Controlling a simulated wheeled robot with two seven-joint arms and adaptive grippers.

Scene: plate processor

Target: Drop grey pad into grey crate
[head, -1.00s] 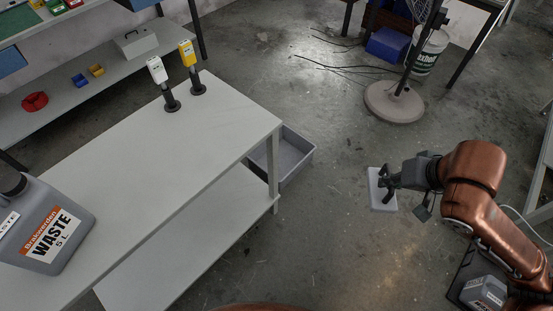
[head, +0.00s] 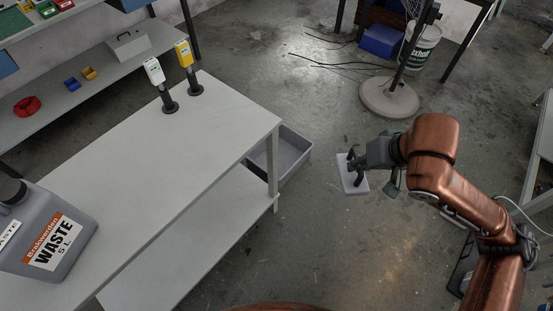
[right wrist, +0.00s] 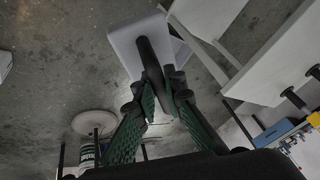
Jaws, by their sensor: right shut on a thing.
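The grey pad (head: 352,181) is a thin pale slab held by my right gripper (head: 356,168) in the head view. The gripper is shut on it, and the pad is up in the air, right of the crate. In the right wrist view the pad (right wrist: 128,46) sits between the fingers (right wrist: 163,80), which partly cover it. The grey crate (head: 294,163) stands on the floor beside the white table's right end; the table hides part of it. The pad and crate are apart in the head view. My left gripper is out of view.
The white table (head: 150,160) with a lower shelf holds a grey waste canister (head: 48,235) and two dispensers, one white (head: 158,78) and one yellow (head: 187,62). A fan's round base (head: 388,98) stands on the floor behind. Floor between crate and arm is clear.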

